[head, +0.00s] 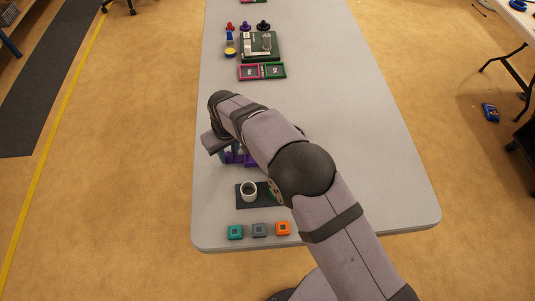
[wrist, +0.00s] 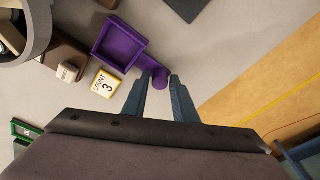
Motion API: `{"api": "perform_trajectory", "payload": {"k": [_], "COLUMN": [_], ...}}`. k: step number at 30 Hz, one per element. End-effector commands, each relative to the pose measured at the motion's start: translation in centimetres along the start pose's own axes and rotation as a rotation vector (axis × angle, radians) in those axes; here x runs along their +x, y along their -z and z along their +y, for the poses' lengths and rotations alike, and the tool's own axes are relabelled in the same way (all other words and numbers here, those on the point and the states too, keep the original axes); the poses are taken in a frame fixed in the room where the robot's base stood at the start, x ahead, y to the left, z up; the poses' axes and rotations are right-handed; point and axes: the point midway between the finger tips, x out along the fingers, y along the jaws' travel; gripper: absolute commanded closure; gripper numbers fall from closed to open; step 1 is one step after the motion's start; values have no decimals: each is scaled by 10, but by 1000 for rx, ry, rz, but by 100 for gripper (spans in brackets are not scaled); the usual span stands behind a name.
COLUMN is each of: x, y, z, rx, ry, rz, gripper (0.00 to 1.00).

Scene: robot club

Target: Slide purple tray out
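The purple tray (wrist: 120,42) is a shallow square box with raised walls and a short handle ending in a round purple knob (wrist: 161,79). It lies on the grey table in the wrist view. In the head view only a small part of the purple tray (head: 240,160) shows, mostly hidden by my arm. My gripper (wrist: 161,75) is open, with its two blue-grey fingers on either side of the knob. A small gap seems to show around the knob; I cannot tell whether a finger touches it.
A "COUNT 3" block (wrist: 105,84) sits close beside the tray. A white cup (head: 249,191) stands on a dark mat, with teal (head: 235,232), grey and orange blocks nearer. Framed plaques (head: 262,71) lie farther back. The table's right side is clear.

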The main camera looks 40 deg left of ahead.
Motion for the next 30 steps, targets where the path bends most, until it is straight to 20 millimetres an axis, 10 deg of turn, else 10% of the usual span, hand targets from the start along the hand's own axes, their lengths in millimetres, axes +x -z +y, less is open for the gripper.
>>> {"api": "perform_trajectory", "payload": {"k": [30], "x": [-58], "y": [9], "z": [0], "rx": [0], "ry": [0], "rz": [0], "gripper": [74]}}
